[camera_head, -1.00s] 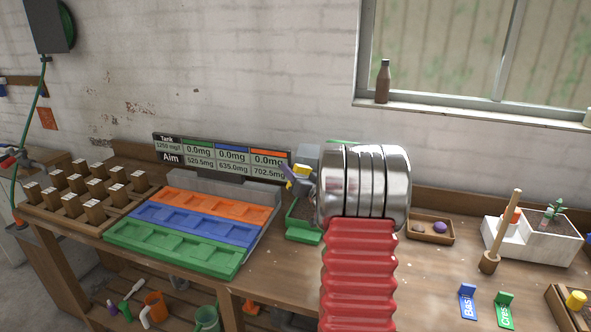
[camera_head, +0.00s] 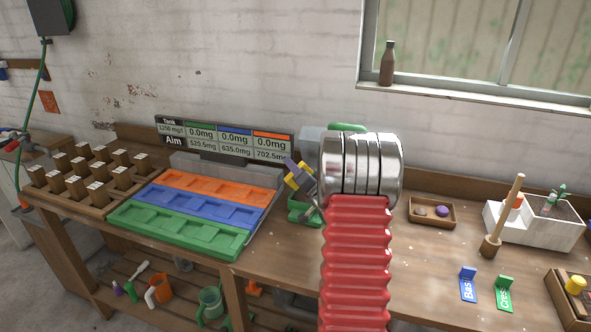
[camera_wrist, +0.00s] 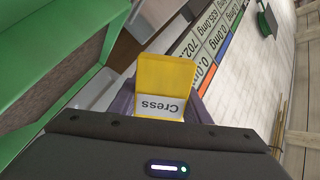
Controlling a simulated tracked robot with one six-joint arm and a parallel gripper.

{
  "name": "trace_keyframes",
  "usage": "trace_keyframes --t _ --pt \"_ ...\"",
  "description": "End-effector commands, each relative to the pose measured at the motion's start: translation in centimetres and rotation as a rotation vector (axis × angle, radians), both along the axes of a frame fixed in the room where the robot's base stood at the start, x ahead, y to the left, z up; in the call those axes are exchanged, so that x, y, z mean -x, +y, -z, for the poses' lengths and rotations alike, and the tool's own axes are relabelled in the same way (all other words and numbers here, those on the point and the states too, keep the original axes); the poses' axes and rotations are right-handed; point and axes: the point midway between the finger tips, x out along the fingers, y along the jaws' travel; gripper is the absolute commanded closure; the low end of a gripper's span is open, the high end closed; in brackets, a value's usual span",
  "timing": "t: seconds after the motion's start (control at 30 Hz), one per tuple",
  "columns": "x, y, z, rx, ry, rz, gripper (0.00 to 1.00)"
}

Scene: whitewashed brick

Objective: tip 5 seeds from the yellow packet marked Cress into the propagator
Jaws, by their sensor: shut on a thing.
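My gripper (camera_wrist: 160,108) has purple jaws and is shut on the yellow packet marked Cress (camera_wrist: 166,80); its label reads upside down in the wrist view. In the head view the packet (camera_head: 297,176) is small and tilted, held above the bench left of my arm. A green-edged box (camera_wrist: 55,70) fills the left of the wrist view. Its green part also shows beside my arm in the head view (camera_head: 301,211), mostly hidden. I cannot tell for sure whether it is the propagator. No seeds can be made out.
Green, blue and orange trays (camera_head: 178,230) lie to the left, before a readout board (camera_head: 225,140). A wooden block rack (camera_head: 75,208) stands farther left. Right of my arm are a small wooden tray (camera_head: 418,221), a dibber (camera_head: 492,246), a white planter (camera_head: 553,236) and label stakes (camera_head: 468,285).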

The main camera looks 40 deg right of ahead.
Motion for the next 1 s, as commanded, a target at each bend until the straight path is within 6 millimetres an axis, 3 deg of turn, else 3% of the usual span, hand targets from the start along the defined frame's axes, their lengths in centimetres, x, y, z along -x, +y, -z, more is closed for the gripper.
trace_keyframes --t 0.63,1.0 --pt "0.25 -0.03 0.35 0.001 0.0 0.001 0.79" --pt "0.24 -0.04 0.05 -0.084 -0.03 0.001 0.79"
